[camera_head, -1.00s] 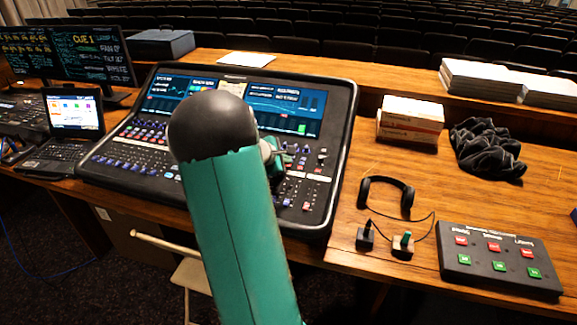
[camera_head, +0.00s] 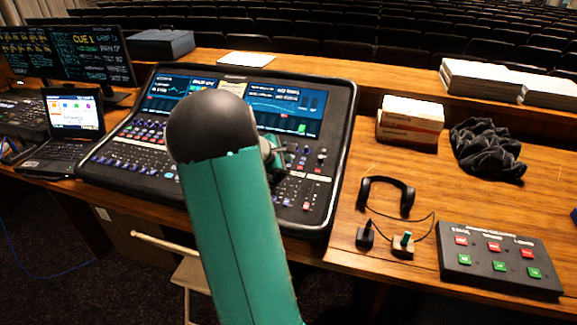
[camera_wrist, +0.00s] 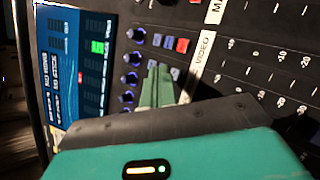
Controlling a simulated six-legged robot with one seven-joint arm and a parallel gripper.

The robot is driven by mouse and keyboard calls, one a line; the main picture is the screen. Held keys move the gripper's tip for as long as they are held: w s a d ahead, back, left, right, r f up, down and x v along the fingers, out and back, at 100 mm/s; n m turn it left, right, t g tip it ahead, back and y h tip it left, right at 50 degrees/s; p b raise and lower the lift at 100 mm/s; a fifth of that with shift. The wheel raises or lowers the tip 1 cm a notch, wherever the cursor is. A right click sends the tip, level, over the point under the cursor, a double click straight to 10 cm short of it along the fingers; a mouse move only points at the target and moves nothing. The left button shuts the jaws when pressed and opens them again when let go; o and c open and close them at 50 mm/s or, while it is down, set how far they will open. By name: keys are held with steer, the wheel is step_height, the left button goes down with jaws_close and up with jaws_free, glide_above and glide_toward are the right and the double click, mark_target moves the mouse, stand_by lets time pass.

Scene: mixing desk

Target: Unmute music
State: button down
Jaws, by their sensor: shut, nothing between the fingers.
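The black mixing desk (camera_head: 343,140) has a wide screen, rows of knobs, lit buttons and faders. My gripper (camera_head: 276,152) is over its right half, partly hidden by my green and black arm. In the wrist view my gripper (camera_wrist: 158,72) shows two green fingers shut together, with nothing between them. The fingertips are at or just above the panel, by a column of blue-lit knobs (camera_wrist: 130,78) and small lit buttons. A red button (camera_wrist: 181,45) is just beyond the tips, near a white "VIDEO" strip (camera_wrist: 202,52). I cannot tell whether the tips touch, or read a music label.
Right of the desk are headphones (camera_head: 388,190), two small stick controls, and a box with red and green buttons (camera_head: 500,275). A carton (camera_head: 410,120) and dark cloth (camera_head: 487,150) lie behind. A laptop (camera_head: 72,115) and monitors stand left.

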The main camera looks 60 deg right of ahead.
steer(key=shift+a+r, duration=0.15)
steer(key=shift+r, duration=1.1)
steer(key=shift+a+r, duration=0.1)
steer(key=shift+r, duration=1.15)
